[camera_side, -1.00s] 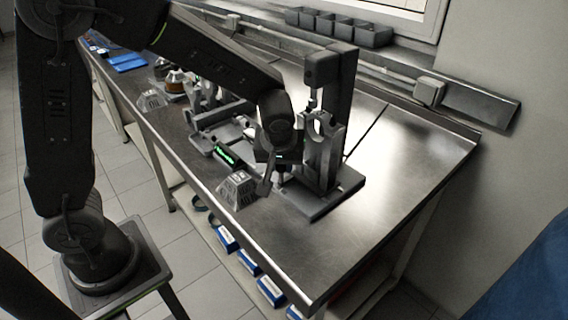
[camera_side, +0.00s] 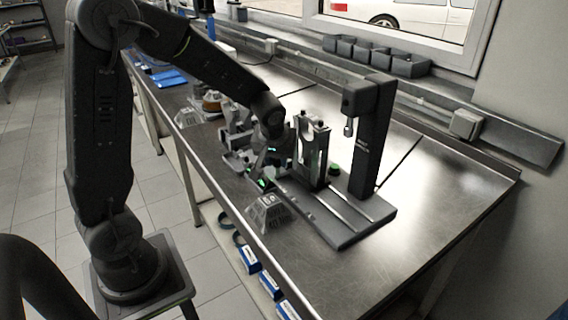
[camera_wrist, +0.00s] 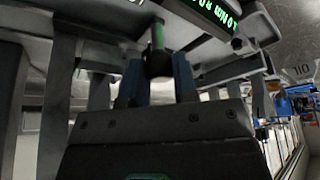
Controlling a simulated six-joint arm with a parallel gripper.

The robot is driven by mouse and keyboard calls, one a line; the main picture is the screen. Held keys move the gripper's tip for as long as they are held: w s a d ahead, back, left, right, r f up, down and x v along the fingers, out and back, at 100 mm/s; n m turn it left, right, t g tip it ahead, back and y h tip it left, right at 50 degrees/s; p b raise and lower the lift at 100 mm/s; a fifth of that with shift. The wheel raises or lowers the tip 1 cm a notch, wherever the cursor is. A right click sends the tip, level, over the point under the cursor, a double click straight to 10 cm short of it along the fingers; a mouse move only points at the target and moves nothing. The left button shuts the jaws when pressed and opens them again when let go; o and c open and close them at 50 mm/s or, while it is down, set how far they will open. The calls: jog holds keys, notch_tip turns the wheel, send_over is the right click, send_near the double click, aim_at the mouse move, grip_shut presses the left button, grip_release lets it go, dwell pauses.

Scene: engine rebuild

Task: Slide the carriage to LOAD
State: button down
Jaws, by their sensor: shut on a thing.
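The carriage (camera_side: 312,150), a grey upright fixture with a forked top, stands on the rails of the dark press base (camera_side: 345,232). It is at the left end, clear of the press column (camera_side: 372,140) and its ram. Bare rails show between it and the right end. My gripper (camera_side: 264,172) is low at the carriage's near left side. In the wrist view my gripper (camera_wrist: 158,82) is shut on a dark upright handle (camera_wrist: 158,58) between its bluish fingers. The handle's link to the carriage is hidden.
A display with green lettering (camera_wrist: 212,14) sits close above the fingers, its text hard to read. A grey block (camera_side: 268,213) stands by the bench's front edge. More engine parts crowd the left; the right bench is clear.

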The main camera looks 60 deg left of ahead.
jog(key=shift+a, duration=0.4)
jog(key=c, duration=0.9)
grip_release()
jog(key=shift+d, duration=0.1)
jog(key=v, duration=1.4)
jog(key=s+d+m+t+h, duration=0.2)
jog(key=s+d+m, duration=0.7)
jog(key=s, duration=0.5)
jog(key=shift+s+d+h, duration=0.3)
jog(key=shift+d+h, duration=0.1)
jog(key=shift+h, duration=0.2)
